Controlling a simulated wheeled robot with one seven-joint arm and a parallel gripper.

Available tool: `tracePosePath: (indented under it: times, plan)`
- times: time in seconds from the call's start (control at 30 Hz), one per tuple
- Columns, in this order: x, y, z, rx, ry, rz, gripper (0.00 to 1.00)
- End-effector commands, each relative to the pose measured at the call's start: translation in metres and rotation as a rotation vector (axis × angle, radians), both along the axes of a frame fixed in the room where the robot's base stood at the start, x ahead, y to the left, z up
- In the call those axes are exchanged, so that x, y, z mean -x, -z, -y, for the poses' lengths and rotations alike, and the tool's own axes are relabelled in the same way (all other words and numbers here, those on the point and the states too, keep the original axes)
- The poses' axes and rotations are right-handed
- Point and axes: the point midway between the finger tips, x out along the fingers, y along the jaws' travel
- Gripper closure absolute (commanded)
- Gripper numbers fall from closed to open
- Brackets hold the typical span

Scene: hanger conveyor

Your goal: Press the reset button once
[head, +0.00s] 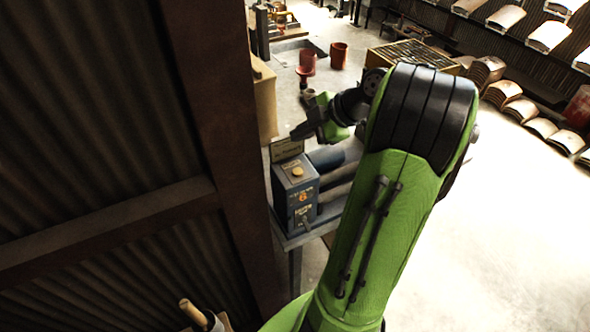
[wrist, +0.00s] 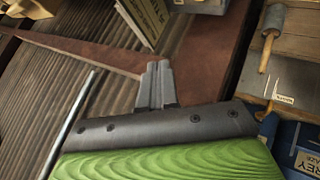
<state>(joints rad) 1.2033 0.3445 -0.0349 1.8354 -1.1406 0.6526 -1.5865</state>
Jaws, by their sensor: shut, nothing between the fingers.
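A blue control box (head: 302,203) stands on a bench at the middle left of the head view. A round yellow-orange button (head: 297,171) sits on its top face. The small lettering on the box is hard to read, and a small sign stands behind the button. My gripper (head: 297,133) is above and slightly behind the box in the head view, apart from the button. In the wrist view its two grey fingers (wrist: 156,72) are together with nothing between them. The button cannot be made out in the wrist view.
A rusty post (head: 222,130) and corrugated wall stand close on the left. Grey cylinders (head: 334,190) lie beside the box. In the wrist view a wooden-handled tool (wrist: 270,36) lies at upper right and a blue lettered surface (wrist: 297,152) at lower right. Open floor lies right.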

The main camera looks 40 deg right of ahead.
Motion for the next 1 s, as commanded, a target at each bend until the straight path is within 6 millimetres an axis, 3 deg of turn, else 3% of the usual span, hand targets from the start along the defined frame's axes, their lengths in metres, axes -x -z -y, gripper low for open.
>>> tracePosePath:
  times: [0.6, 1.0]
  plan:
    - [0.0, 0.085, 0.0, -0.001, 0.001, 0.0, 1.0]
    - [0.0, 0.086, 0.0, 0.0, 0.001, -0.001, 1.0]
